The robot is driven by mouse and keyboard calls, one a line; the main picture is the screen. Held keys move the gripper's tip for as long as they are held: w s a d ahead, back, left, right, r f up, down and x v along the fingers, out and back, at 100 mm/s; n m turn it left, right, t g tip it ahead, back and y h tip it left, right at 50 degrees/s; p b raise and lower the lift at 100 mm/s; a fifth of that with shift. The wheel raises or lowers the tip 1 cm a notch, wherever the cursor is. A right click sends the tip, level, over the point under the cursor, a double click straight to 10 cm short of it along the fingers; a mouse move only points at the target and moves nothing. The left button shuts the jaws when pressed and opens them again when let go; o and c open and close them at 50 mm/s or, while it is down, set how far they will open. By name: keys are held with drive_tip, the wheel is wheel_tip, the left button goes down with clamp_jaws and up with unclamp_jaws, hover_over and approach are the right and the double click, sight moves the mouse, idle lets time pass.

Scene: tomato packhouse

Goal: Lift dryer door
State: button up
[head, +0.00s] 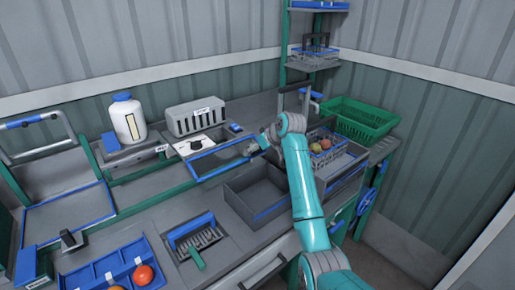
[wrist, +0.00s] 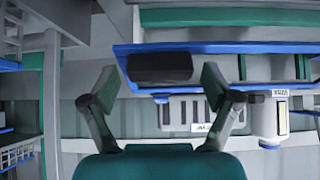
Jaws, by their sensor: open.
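A blue-edged grey panel (head: 218,160), which looks like the dryer door, lies across the middle of the bench in the head view. In the wrist view its blue edge (wrist: 230,48) crosses the upper part, with a dark block-shaped handle (wrist: 160,68) on it. My gripper (head: 256,147) is at the panel's right end in the head view. In the wrist view my gripper (wrist: 160,88) is open and empty, one finger on each side of the handle's picture position. I cannot tell whether the fingers touch it.
A vented grey box (head: 195,117) and a white bottle (head: 127,120) stand behind the panel. An empty grey bin (head: 243,207) is in front of my gripper. A wire basket (head: 325,150) with fruit and a green crate (head: 365,125) stand right. A blue tray (head: 85,277) holds tomatoes.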

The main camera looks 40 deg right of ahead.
drive_tip(key=shift+c, duration=0.2)
clamp_jaws()
drive_tip(key=shift+w+r, duration=0.1)
drive_tip(key=shift+r, duration=0.5)
idle(0.6)
drive_tip(key=shift+r, duration=0.8)
drive_tip(key=shift+w+r, duration=0.25)
drive_tip(key=shift+r, duration=0.45)
drive_tip(key=shift+w+r, duration=0.15)
drive_tip(key=shift+r, duration=0.05)
idle(0.8)
drive_tip(key=shift+o, duration=0.2)
unclamp_jaws()
drive_tip(key=shift+f, duration=0.2)
